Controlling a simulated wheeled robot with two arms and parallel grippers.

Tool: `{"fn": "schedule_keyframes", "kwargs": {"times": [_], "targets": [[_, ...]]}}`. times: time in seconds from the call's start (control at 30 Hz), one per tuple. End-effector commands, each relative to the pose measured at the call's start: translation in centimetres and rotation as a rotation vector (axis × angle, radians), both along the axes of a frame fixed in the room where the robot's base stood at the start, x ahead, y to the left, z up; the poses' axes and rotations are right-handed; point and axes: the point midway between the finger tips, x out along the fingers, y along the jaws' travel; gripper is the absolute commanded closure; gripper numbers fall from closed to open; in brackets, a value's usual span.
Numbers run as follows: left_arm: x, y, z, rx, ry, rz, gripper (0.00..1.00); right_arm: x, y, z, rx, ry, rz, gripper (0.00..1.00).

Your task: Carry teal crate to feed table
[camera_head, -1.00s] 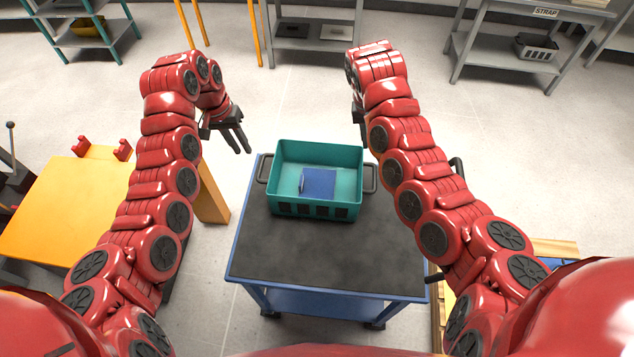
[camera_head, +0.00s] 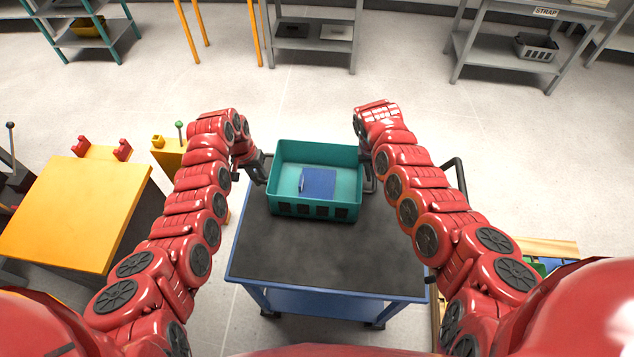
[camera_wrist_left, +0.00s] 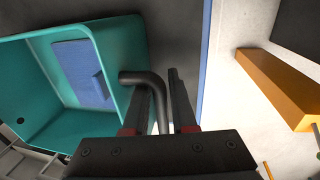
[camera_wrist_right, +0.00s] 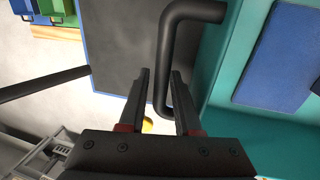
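The teal crate (camera_head: 316,208) sits upright on the far part of a blue cart with a dark top (camera_head: 320,252). A blue flat item (camera_head: 319,182) lies inside it. My left gripper (camera_head: 258,170) is at the crate's left handle; in the left wrist view the open fingers (camera_wrist_left: 160,98) stand on either side of the black handle bar (camera_wrist_left: 146,80). My right gripper is mostly hidden by its arm in the head view; in the right wrist view its open fingers (camera_wrist_right: 160,98) stand on either side of the other black handle (camera_wrist_right: 168,60). Neither gripper is closed on a handle.
A yellow-topped table (camera_head: 75,215) stands to the left. Grey shelves (camera_head: 313,35) and a shelf labelled STRAP (camera_head: 510,55) are at the back. A wooden box with coloured items (camera_head: 548,256) is at the right. Open floor lies beyond the cart.

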Motion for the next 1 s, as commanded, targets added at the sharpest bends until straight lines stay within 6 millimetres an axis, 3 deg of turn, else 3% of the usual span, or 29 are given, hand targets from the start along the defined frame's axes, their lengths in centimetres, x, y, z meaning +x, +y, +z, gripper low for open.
{"fn": "schedule_keyframes", "kwargs": {"times": [0.13,0.5,0.63,0.7,1.0], "targets": [[-0.22,-0.18,-0.97,0.0,0.006,-0.001,0.75,-0.1,-0.21,-0.86,-0.001,0.002,-0.001,0.68],[-0.12,-0.23,-1.19,-0.001,0.001,0.001,0.75,-0.04,-0.24,-1.12,0.001,-0.001,-0.002,0.68],[-0.11,-0.23,-1.17,-0.001,0.001,0.0,0.99,-0.05,-0.25,-1.12,0.001,-0.001,-0.002,0.91],[-0.11,-0.23,-1.17,-0.001,0.001,0.0,1.0,-0.06,-0.25,-1.13,0.001,-0.001,-0.002,1.0],[-0.11,-0.21,-1.16,-0.001,0.001,0.0,1.0,-0.07,-0.25,-1.13,0.001,-0.001,-0.002,1.0]]}}
